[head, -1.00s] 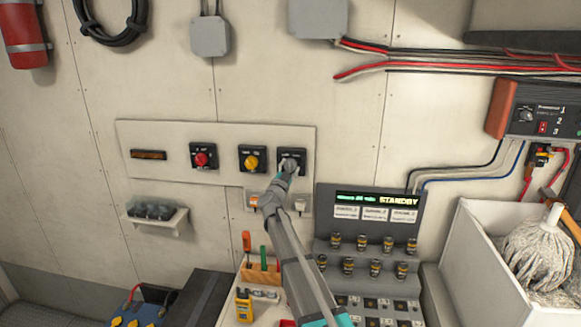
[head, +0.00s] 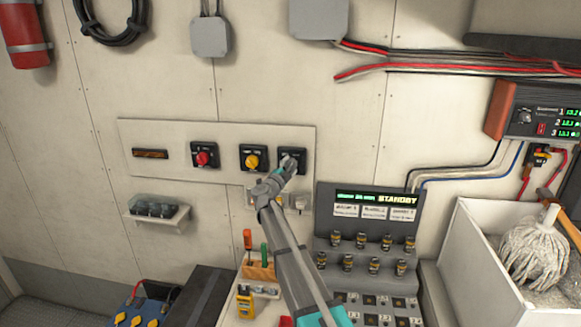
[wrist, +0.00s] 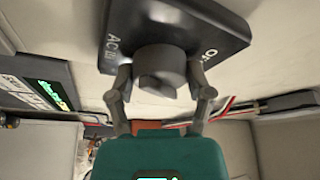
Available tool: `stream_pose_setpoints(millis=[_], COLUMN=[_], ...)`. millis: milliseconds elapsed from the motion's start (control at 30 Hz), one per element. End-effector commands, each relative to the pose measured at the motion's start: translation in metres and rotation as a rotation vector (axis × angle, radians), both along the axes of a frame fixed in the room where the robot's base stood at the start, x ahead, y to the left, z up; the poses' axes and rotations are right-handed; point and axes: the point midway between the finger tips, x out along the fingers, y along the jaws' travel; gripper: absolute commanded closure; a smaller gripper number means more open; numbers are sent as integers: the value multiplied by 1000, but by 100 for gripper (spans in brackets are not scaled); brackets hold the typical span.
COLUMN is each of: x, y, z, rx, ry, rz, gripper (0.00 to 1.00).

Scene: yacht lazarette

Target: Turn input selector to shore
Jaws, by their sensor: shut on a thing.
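The input selector is a grey round knob (wrist: 160,68) on a black square plate (wrist: 228,38), whose lettering is partly legible in the wrist view as "AC" something at left and "OF" something at right. In the head view its plate (head: 299,154) is the rightmost on the pale wall panel (head: 180,131). My gripper (wrist: 161,90) has one finger on each side of the knob and is shut on it. In the head view my gripper (head: 287,166) hides part of the selector. I cannot tell which label the knob points to.
A yellow knob (head: 252,161) and a red knob (head: 203,159) sit left of the selector. Below right stands a console (head: 370,225) reading "STANDBY". A white bin (head: 470,262) with a mop (head: 536,250) is at right.

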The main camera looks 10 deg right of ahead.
Motion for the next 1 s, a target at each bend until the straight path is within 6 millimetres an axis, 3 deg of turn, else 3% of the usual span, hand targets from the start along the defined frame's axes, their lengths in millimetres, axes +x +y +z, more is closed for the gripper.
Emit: stream_pose_setpoints(millis=[200,233,400,1000], x=[1,1,1,0], y=[0,0,0,0], z=[0,0,0,0], rx=[-2,-2,-1,-1], ry=[0,0,0,1], rz=[2,2,1,0], gripper=[81,28,0,0])
